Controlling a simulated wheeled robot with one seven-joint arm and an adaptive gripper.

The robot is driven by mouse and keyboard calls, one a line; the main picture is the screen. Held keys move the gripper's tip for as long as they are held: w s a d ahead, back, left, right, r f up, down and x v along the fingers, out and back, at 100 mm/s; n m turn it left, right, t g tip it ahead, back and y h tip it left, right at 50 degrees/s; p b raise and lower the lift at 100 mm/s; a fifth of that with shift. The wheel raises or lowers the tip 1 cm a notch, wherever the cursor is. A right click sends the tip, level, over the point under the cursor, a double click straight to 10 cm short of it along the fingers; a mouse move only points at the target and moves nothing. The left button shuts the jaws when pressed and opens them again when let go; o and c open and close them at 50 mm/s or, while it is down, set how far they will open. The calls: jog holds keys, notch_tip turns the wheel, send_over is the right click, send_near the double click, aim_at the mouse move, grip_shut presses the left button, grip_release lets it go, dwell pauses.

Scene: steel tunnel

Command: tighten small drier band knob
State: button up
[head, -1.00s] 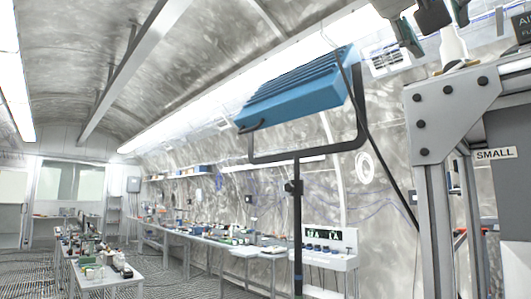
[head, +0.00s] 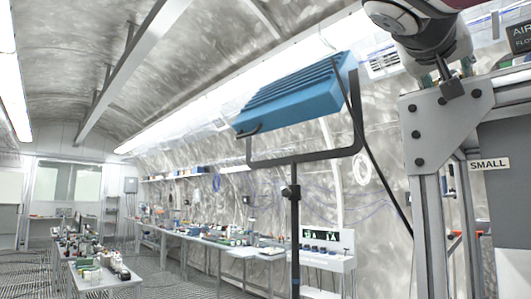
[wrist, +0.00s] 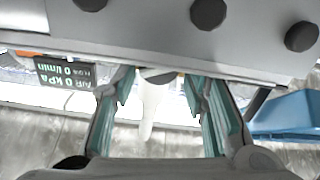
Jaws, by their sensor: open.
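A white tapered piece (wrist: 149,110) that may be the knob shows between my fingers in the wrist view, at the edge of a grey bolted plate. My gripper (wrist: 160,92) is open, with a teal-padded finger on each side of it; I see gaps and cannot confirm contact. In the head view my gripper (head: 449,84) points down at the top of the grey metal frame (head: 440,125) and hides most of the white piece.
A blue lamp-like box (head: 292,98) on a black stand is left of the frame, with a black cable between. A dark AIR display (head: 520,38) is at upper right; it shows inverted in the wrist view (wrist: 65,73). Benches with small items line the tunnel.

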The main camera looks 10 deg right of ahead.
jog(key=shift+d, duration=0.1)
jog(key=shift+c, duration=0.6)
jog(key=c, duration=0.8)
jog(key=shift+o, duration=0.2)
jog(key=shift+w+b, duration=0.1)
jog(key=shift+b, duration=0.35)
jog(key=m+b, duration=0.3)
jog(key=shift+d+f, duration=0.1)
jog(key=shift+f, duration=0.1)
jog(key=shift+r+m+b, duration=0.15)
jog(key=shift+m+b, duration=1.75)
jog(key=shift+m, duration=0.4)
